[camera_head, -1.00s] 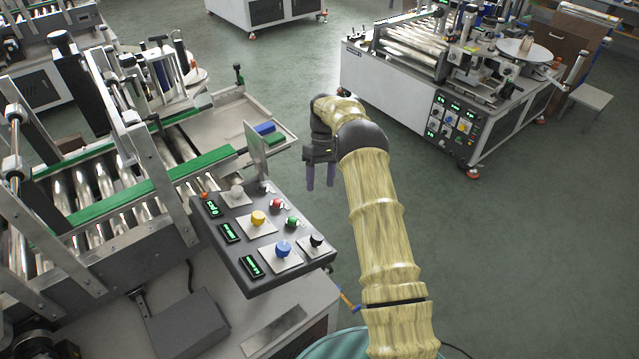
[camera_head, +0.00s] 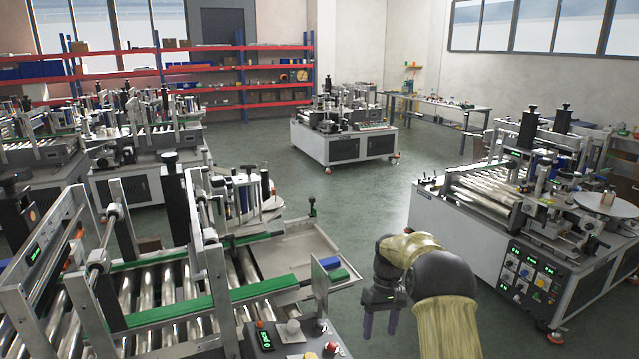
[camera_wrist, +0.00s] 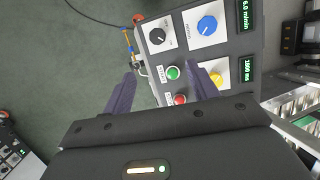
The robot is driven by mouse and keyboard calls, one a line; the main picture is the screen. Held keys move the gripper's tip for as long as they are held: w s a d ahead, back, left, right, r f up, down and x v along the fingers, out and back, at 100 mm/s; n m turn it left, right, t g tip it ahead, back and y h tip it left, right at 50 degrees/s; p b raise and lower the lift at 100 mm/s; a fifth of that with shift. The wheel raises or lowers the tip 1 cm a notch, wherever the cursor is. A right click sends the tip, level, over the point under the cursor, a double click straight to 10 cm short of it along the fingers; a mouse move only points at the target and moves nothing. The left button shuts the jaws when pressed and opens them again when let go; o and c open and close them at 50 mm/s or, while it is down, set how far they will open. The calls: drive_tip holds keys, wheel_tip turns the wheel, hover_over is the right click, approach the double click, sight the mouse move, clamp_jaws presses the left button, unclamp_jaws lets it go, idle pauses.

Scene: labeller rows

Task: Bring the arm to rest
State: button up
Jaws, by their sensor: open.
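My gripper (camera_head: 381,322) hangs at the end of my bent arm, low in the head view and right of the near labeller's tray. Its two fingers point down, stand apart and hold nothing. In the wrist view my gripper (camera_wrist: 163,95) shows its two dark fingers spread, over or above the edge of a control panel (camera_wrist: 222,50). That panel carries a blue knob (camera_wrist: 207,26), a black knob (camera_wrist: 157,37), a green button (camera_wrist: 173,73), a red button (camera_wrist: 180,99) and a yellow knob (camera_wrist: 217,80). I cannot tell the exact gap between fingers and panel.
The near labeller (camera_head: 205,300) with rollers and green rails fills the lower left. Its tray (camera_head: 300,250) holds a blue and a green block. Another labeller (camera_head: 560,230) stands at right, one (camera_head: 345,140) further back. Green floor (camera_head: 350,205) lies open between them.

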drive_tip(key=s+r+m+t+b, duration=0.1)
drive_tip(key=s+r+m+t, duration=0.1)
drive_tip(key=s, duration=1.1)
drive_tip(key=s+r+m+t+h+b, duration=0.1)
drive_tip(key=s+t, duration=0.3)
drive_tip(key=s, duration=1)
drive_tip(key=shift+a+r+m+b, duration=0.3)
drive_tip(key=shift+a+r+m, duration=0.1)
drive_tip(key=shift+r+m, duration=0.4)
